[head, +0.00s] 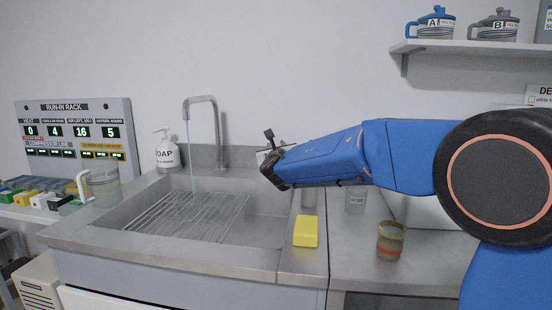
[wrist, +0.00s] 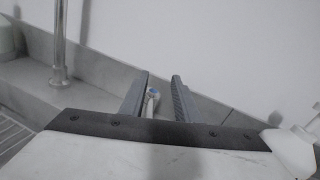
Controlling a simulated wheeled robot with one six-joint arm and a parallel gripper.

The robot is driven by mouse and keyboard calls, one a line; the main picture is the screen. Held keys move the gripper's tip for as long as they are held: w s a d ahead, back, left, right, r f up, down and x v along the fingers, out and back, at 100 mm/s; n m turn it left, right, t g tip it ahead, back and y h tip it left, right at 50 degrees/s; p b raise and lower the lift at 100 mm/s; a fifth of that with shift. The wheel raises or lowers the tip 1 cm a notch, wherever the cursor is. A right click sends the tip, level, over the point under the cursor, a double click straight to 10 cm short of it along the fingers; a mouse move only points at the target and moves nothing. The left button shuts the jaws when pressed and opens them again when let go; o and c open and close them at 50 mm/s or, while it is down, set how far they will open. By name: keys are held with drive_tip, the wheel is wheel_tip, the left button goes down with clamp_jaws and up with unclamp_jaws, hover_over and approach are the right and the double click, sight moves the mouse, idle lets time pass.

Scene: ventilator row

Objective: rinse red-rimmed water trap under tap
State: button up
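A water trap jar (head: 390,243) with murky contents, an olive-yellow rim and a red band low on its side stands upright on the counter right of the sink. The tap (head: 203,98) arches over the sink, and a thin stream of water (head: 190,160) runs from it. My gripper (head: 268,142) is at the wall behind the sink's right end, away from the jar. In the wrist view my gripper (wrist: 161,95) has its two fingers apart. A small pale lever with a blue and red mark (wrist: 153,93) shows between them, nearer the left finger. Contact is unclear.
The sink (head: 130,232) holds a wire rack (head: 190,217). A yellow sponge (head: 306,231) lies on its right rim. A soap bottle (head: 168,150) stands behind, and a clear jug (head: 103,187) at left. A clear cup (head: 356,200) stands behind the jar, under my arm.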

drive_tip(key=shift+r, duration=2.55)
drive_tip(key=o, duration=0.8)
